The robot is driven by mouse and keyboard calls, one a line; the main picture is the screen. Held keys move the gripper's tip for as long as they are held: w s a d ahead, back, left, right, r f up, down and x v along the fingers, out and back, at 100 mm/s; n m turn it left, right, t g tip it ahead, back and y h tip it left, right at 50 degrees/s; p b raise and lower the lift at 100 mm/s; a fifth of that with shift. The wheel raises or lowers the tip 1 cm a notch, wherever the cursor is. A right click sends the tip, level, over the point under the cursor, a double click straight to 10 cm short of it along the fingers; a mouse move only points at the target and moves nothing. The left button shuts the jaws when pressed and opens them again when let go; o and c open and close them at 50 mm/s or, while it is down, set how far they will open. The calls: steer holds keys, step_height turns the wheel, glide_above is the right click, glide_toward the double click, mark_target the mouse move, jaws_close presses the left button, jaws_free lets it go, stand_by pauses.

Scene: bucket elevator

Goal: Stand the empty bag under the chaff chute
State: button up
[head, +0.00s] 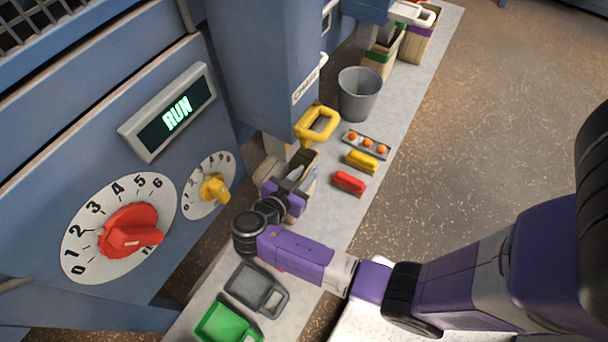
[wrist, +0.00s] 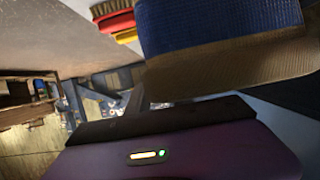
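The chaff chute (head: 277,125) comes down from the blue column with a white label (head: 307,85) and a yellow handle (head: 317,124). A brown bag (head: 309,172) stands on the pale ledge just below the chute, partly hidden by my gripper. In the wrist view a tan bag with a wide blue band (wrist: 220,30) fills the upper right, very close. My gripper (head: 295,178) is at the bag's near side, with grey fingers against or just before it. One dark finger (wrist: 138,100) shows beside the bag; whether the fingers close on it cannot be seen.
A grey bucket (head: 360,95), a tray with orange balls (head: 366,144), and yellow (head: 361,162) and red (head: 349,183) brushes stand along the ledge. Two banded bags (head: 380,62) are farther back. Grey (head: 256,288) and green (head: 228,323) scoops lie nearer. A panel with dials (head: 130,228) is left.

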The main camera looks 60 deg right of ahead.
steer(key=shift+r, duration=0.15)
steer(key=v, duration=1.2)
steer(key=shift+a, duration=0.1)
stand_by(0.3)
